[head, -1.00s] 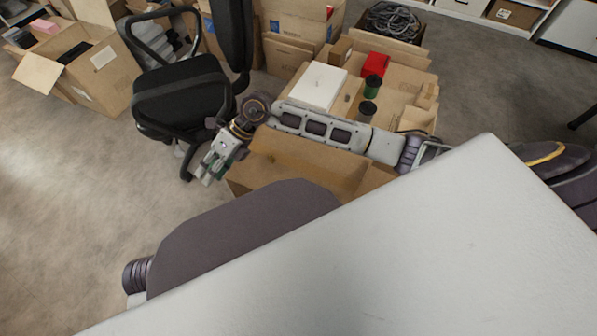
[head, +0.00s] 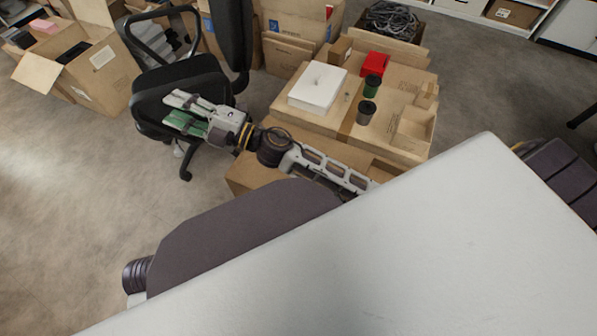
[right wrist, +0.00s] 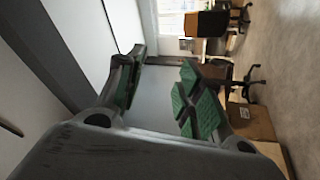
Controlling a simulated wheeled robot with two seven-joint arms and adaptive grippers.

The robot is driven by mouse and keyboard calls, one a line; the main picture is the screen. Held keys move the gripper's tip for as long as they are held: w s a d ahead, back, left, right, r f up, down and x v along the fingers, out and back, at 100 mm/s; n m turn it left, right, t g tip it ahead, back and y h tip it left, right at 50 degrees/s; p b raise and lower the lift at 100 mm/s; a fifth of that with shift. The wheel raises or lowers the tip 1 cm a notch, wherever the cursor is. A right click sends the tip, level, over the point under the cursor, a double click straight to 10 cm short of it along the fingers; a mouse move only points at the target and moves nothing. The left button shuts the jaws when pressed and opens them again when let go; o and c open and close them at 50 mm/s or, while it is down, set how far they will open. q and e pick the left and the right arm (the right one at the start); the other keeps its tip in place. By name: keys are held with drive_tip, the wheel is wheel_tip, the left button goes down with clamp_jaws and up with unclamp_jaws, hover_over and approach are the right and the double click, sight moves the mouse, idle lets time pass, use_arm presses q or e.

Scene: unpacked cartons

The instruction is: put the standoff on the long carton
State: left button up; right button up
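My right gripper (head: 174,109) is open over the black chair seat in the head view, far left of the cartons. In the right wrist view its green-padded fingers (right wrist: 160,78) stand apart with nothing between them. A tiny light object (head: 348,97), perhaps the standoff, is on the brown carton top (head: 386,133), right of a white box (head: 316,92). Another small mark or object (head: 318,79) shows on the white box; I cannot tell which is the standoff. Another brown carton (head: 246,174) is in front, partly behind my arm; I cannot tell which is the long carton. My left gripper is not in view.
A red item (head: 375,63), a green cup (head: 372,87) and a dark cup (head: 366,112) stand on the carton top. A black chair (head: 172,82) is left of the cartons. A box of cables (head: 393,20) stands behind.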

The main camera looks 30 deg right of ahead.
drive_tip(key=d+f+m+h, duration=1.4)
drive_tip(key=d+f+m, duration=0.2)
drive_tip(key=m, duration=0.1)
drive_tip(key=s+d+f+m+g, duration=0.1)
drive_tip(key=s+f+g, duration=0.2)
drive_tip(key=s, duration=0.3)
drive_tip(key=s+d+f+m+g, duration=0.1)
drive_tip(key=s+f+g, duration=0.2)
drive_tip(key=s+f, duration=0.3)
drive_tip(key=s+d+f+m+g, duration=0.1)
drive_tip(key=s+f+m+g, duration=0.1)
drive_tip(key=s+f, duration=0.3)
drive_tip(key=shift+s+g, duration=0.9)
drive_tip(key=shift+s, duration=0.65)
drive_tip(key=shift+s+d, duration=0.1)
